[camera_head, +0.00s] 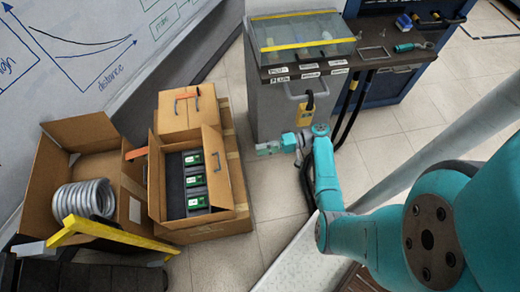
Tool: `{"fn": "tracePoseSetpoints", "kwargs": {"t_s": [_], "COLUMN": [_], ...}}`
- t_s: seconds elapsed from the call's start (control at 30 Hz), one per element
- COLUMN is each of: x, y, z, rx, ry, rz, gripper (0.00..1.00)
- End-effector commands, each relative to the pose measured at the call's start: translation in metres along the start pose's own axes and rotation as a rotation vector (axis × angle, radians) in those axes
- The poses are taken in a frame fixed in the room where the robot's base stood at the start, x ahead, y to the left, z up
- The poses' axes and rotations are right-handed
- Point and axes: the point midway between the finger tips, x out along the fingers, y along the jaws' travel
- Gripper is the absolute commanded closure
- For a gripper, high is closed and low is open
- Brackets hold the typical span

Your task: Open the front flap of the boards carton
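The boards carton (205,224) is a brown box at the left centre. Its top is open, and several green boards (195,181) stand in a column inside it on a dark lining. A raised cardboard panel (215,170) stands along its right side and another (156,182) along its left. I cannot tell for sure which panel is the front flap. My gripper (266,148) is to the right of the carton, apart from it, at the end of my teal arm. It points left; its fingers are too small to read.
A larger open carton (45,190) with a silver coil (84,199) stands at the left, with a yellow bar (115,234) in front. A closed carton (187,108) is behind the boards carton. A grey bench (270,105) stands behind my gripper. Tiled floor between is clear.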

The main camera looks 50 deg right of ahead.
Motion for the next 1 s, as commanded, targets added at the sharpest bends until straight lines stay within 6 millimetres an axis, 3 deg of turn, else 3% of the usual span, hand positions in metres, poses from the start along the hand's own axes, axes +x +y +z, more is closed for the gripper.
{"fn": "tracePoseSetpoints", "kwargs": {"t_s": [0.07,0.1,0.23,0.43,0.57,0.8,1.0], "x": [0.0,0.0,0.0,0.011,0.032,0.07,0.083], "y": [0.0,0.0,0.0,-0.005,-0.019,-0.056,-0.081], "z": [0.0,0.0,0.0,0.001,0.003,0.009,0.011], "rx": [0.0,0.0,0.0,-0.117,-0.408,-1.087,-1.439], "ry": [0.0,0.0,0.0,-0.03,-0.106,-0.314,-0.438], "rz": [0.0,0.0,0.0,0.051,0.164,0.369,0.451], "gripper": [0.65,0.7,1.0,1.0,1.0,1.0,1.0]}}
